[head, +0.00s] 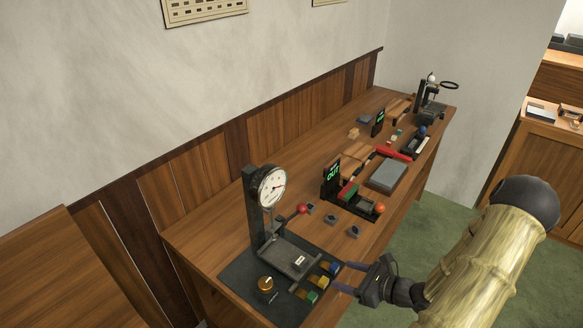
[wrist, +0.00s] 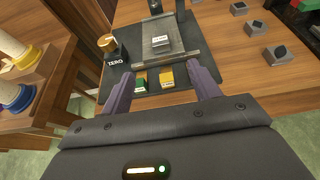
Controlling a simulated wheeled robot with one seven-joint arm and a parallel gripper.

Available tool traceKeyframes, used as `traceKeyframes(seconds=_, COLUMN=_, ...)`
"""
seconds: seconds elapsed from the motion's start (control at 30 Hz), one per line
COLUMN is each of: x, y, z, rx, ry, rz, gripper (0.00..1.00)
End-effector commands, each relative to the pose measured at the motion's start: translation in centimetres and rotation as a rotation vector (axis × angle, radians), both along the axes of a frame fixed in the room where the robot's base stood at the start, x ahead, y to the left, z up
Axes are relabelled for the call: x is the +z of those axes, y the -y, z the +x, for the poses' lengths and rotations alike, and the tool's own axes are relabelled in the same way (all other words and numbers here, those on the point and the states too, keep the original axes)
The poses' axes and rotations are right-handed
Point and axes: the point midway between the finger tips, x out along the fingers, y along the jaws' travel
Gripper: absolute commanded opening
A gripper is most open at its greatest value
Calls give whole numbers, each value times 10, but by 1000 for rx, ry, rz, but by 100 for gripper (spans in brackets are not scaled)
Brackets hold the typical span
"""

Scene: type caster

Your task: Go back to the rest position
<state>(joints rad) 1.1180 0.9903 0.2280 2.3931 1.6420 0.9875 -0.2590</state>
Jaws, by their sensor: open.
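My gripper (head: 347,277) is open in the head view, at the front edge of the wooden bench (head: 224,200), by the small coloured blocks. In the wrist view my gripper (wrist: 163,81) shows two purple fingers spread apart. A green block (wrist: 140,82) and a yellow block (wrist: 167,76) appear between the fingers, beyond them on the dark mat (wrist: 122,75). I cannot tell that either finger touches a block. My arm reaches in from the lower right of the head view.
A dial scale (head: 271,187) stands on the mat with a small labelled block (head: 299,260) on its plate. A brass knob (head: 265,284) marked ZERO is beside it. Dark square pieces (head: 331,218), a grey slab (head: 388,175) and an arbor-like press (head: 431,100) lie farther along. Green floor (head: 420,225) is open in front.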

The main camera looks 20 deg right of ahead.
Motion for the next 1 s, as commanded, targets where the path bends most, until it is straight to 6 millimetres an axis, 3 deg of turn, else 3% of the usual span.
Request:
traceKeyframes(seconds=0.13, x=4, y=-8, z=-1, rx=48, ry=1, rz=-19, gripper=62)
traceKeyframes(seconds=0.23, x=12, y=-27, z=-4, rx=172, ry=1, rz=-70, gripper=62)
traceKeyframes(seconds=0.4, x=31, y=-74, z=-24, rx=535, ry=7, rz=-248, gripper=62)
traceKeyframes(seconds=0.53, x=43, y=-99, z=-46, rx=830, ry=22, rz=-419, gripper=62)
traceKeyframes(seconds=0.8, x=71, y=-114, z=-75, rx=1372, ry=118, rz=-844, gripper=62)
traceKeyframes(seconds=1.0, x=101, y=-116, z=-73, rx=1696, ry=271, rz=-1207, gripper=62)
